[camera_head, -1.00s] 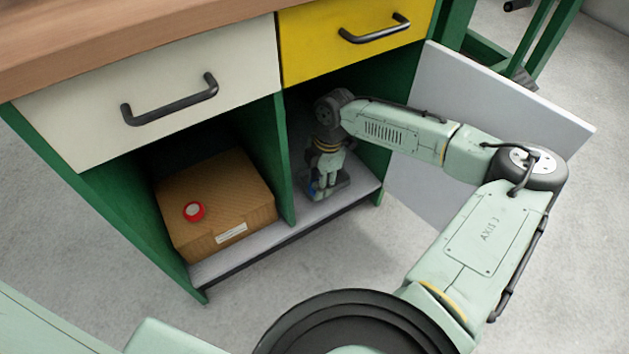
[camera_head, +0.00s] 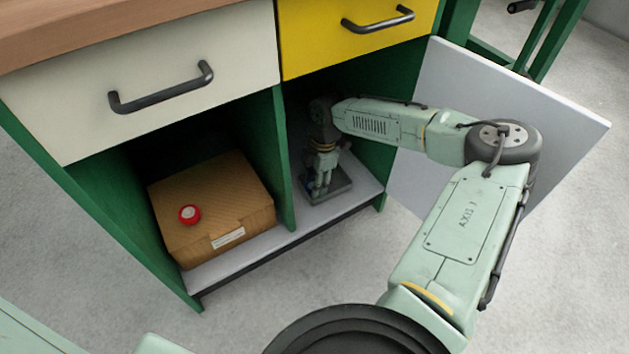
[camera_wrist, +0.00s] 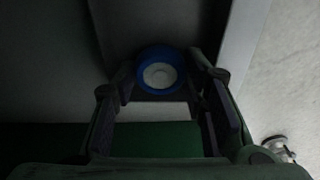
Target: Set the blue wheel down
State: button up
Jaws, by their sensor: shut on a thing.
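The blue wheel (camera_wrist: 160,74) has a blue rim and a pale centre and sits between my two fingertips in the wrist view. My gripper (camera_head: 314,188) is inside the right-hand open compartment of the cabinet, pointing down, shut on the wheel. In the head view only a small bit of blue (camera_head: 309,187) shows beside the fingers.
A green divider (camera_head: 281,160) stands close left of my gripper. An open pale door (camera_head: 500,120) is on the right, near my arm. The left compartment holds a brown box (camera_head: 213,200) with a red-rimmed round thing (camera_head: 189,215) on top. Drawers close in above.

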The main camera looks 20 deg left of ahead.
jog(key=o, duration=0.9)
jog(key=shift+o, duration=0.2)
jog(key=shift+r, duration=0.1)
notch_tip(320, 180, up, 12)
jog(key=w+d+p, duration=0.1)
jog(key=p, duration=0.3)
jog(key=shift+w, duration=0.15)
jog(key=shift+d, duration=0.1)
